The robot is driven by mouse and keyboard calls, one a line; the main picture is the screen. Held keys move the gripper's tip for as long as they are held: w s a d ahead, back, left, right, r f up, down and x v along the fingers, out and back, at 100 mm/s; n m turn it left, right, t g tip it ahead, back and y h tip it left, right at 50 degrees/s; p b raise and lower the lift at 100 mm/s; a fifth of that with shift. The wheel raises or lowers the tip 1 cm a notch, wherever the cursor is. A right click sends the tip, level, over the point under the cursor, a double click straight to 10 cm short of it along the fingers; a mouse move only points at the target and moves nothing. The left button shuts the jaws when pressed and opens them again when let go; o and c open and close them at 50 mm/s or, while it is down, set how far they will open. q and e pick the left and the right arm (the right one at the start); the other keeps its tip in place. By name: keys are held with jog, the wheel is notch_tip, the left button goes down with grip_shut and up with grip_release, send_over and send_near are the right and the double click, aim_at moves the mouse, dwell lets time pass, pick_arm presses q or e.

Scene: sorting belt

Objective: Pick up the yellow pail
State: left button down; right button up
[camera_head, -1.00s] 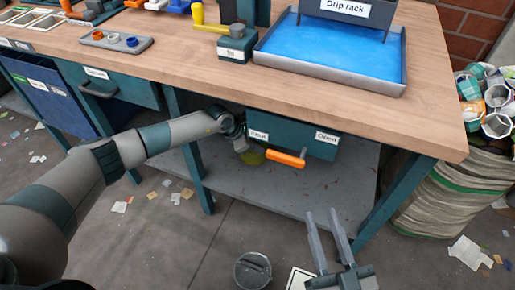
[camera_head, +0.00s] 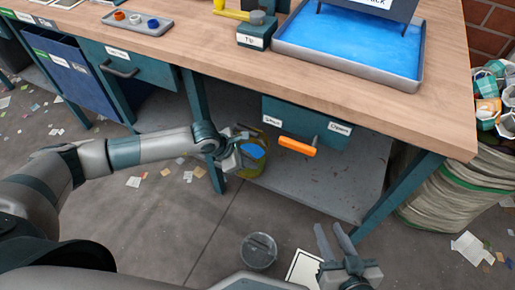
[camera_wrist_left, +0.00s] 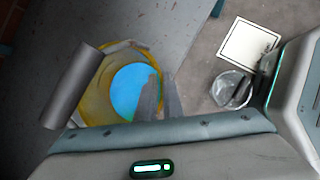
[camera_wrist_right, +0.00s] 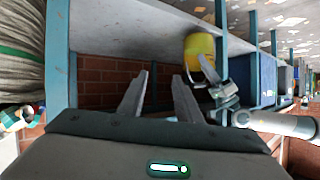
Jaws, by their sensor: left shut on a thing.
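The yellow pail (camera_head: 250,168) is by the front left part of the lower shelf, with blue showing inside it. In the left wrist view the yellow pail (camera_wrist_left: 95,100) shows its open top and the blue inside. My left gripper (camera_head: 243,146) is at the pail's upper rim, shut on the pail; the exact contact is hard to see. Its fingers (camera_wrist_left: 160,95) overlap the pail's opening. The pail also shows in the right wrist view (camera_wrist_right: 197,46), beside the left gripper. My right gripper (camera_head: 334,238) is open and empty, low in front of the bench; its fingers are apart (camera_wrist_right: 160,88).
A grey bucket (camera_head: 258,250) and a white black-edged panel (camera_head: 303,271) are on the floor in front. The bench top (camera_head: 200,60) overhangs the lower shelf (camera_head: 320,184). A bench leg (camera_head: 203,120) stands left.

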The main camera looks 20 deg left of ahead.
pick_arm(q)
jog(key=shift+s+a+r, duration=0.1)
jog(key=shift+s+a, duration=0.1)
jog(key=shift+s, duration=0.75)
pick_arm(e)
jog(key=shift+s+d+f, duration=0.1)
jog(key=shift+s+f, duration=0.05)
jog(key=shift+f, duration=0.15)
